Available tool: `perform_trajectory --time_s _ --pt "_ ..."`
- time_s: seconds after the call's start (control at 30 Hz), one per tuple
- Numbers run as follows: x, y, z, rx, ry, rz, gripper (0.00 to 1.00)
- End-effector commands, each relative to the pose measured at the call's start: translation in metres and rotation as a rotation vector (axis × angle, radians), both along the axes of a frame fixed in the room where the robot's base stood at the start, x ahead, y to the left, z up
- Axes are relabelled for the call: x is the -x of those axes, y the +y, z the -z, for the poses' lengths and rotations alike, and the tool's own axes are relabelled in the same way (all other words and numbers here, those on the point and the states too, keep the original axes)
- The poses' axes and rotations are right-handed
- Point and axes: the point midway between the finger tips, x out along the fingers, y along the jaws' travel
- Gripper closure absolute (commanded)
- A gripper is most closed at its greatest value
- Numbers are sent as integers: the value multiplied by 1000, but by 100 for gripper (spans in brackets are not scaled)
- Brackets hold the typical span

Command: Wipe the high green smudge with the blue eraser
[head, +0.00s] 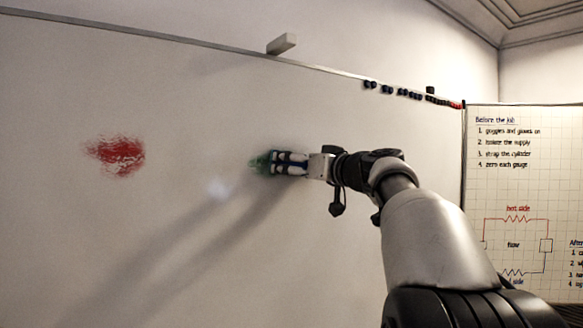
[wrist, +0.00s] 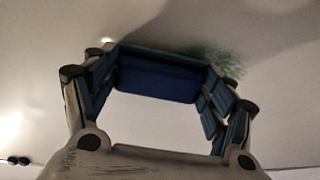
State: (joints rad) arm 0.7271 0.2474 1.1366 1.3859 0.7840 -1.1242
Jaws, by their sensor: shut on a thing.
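The green smudge (head: 259,162) is on the whiteboard (head: 200,95), partly hidden behind my gripper in the head view. It also shows in the wrist view (wrist: 215,62), just beyond and to the right of the eraser. My gripper (head: 275,162) is at the board, over the right part of the smudge. In the wrist view my gripper (wrist: 158,82) is shut on the blue eraser (wrist: 158,78), held between its two fingers. The eraser's far side faces the board. I cannot tell for sure whether it touches.
A red smudge (head: 117,155) is on the board to the left. A grey block (head: 281,44) sits on the board's top edge. Several dark and red magnets (head: 410,94) line the upper right. A gridded flip chart (head: 524,190) stands at right. The board's lower left is clear.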

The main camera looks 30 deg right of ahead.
Motion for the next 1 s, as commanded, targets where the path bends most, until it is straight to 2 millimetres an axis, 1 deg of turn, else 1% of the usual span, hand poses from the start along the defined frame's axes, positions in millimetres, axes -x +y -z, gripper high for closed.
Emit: perform_trajectory --time_s 0.03,0.2,0.33,0.53,0.67,1.0 --pt "-1 -7 2 -2 3 3 43" --pt "0 -20 2 -1 3 3 43" --pt "0 -23 1 0 1 0 43" --pt "2 -22 2 0 0 0 43" --pt "2 -17 2 1 1 -1 43" --pt "0 11 2 0 1 -2 43"
